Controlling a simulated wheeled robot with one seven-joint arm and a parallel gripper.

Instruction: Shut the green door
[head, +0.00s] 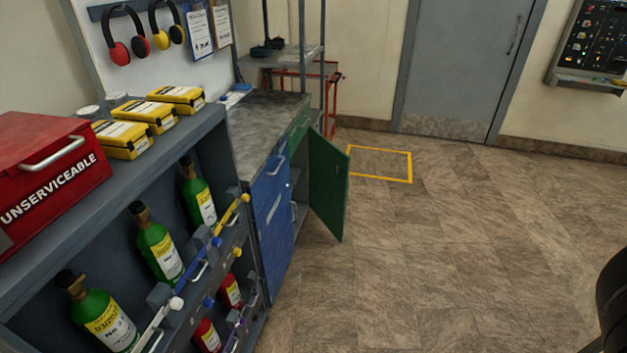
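The green door (328,185) is on the low cabinet (262,118) in the middle of the head view. It stands open, swung out over the floor, and a dark gap shows between it and the blue front. A green drawer front (299,124) sits above the opening. The blue door (271,217) beside it, nearer to me, looks closed. A dark rounded part at the lower right edge may be part of my arm. My gripper is not in view.
A rack (225,163) with several green bottles stands at the left, a red box (45,165) on top. Behind the cabinet are a metal shelf and a red trolley (331,95). The floor (450,240) right of the green door is clear, with a yellow outline (411,167).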

